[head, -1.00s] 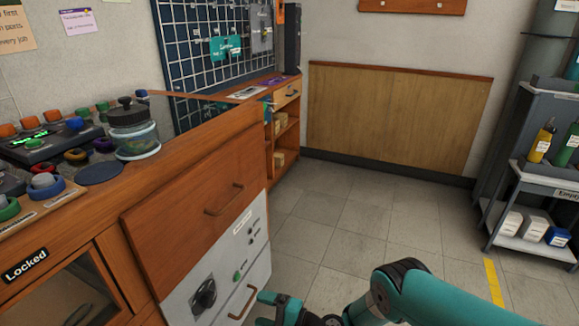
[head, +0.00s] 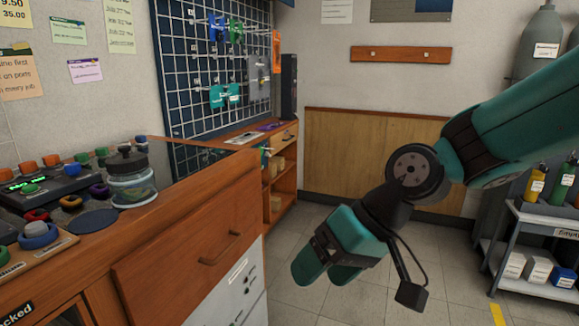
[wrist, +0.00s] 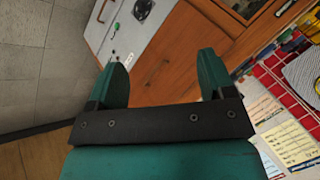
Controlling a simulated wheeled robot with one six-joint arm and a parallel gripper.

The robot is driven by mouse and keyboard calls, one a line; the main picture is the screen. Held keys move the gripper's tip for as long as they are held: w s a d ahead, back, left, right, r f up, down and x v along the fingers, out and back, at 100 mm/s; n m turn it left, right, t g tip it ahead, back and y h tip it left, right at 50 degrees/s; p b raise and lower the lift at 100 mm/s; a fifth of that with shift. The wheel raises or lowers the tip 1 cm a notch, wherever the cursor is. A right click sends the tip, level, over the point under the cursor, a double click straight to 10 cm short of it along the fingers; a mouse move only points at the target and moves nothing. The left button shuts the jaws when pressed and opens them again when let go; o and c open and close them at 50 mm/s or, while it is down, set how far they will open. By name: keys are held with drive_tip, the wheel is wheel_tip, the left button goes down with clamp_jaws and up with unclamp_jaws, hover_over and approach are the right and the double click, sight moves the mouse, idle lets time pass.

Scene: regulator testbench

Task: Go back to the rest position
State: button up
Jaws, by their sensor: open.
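My gripper (head: 328,277) hangs from my teal and black arm at the right of the head view, over the floor to the right of the wooden bench. Its jaws point down and to the left, apart from the bench. In the wrist view my gripper (wrist: 163,75) shows two teal fingers spread apart with nothing between them. Beyond the fingers are the wooden drawer front (wrist: 185,65) and the white panel (wrist: 130,35) with its dark knob.
The wooden bench (head: 190,235) fills the left, with a lidded glass jar (head: 132,185) and coloured knobs on top. A wall grid (head: 190,100) with hanging tools stands behind. A grey trolley (head: 545,225) with bottles is at right. Floor tiles (head: 390,280) between are clear.

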drive_tip(key=s+d+r+n+h, duration=0.1)
drive_tip(key=s+d+r+h, duration=0.15)
drive_tip(key=s+d, duration=0.85)
wheel_tip(320, 180, up, 21)
drive_tip(key=s+a+p, duration=0.1)
drive_tip(key=s+p, duration=0.1)
drive_tip(key=p, duration=1.9)
drive_tip(key=shift+s+h, duration=0.2)
drive_tip(key=shift+h, duration=0.15)
drive_tip(key=shift+f, duration=0.1)
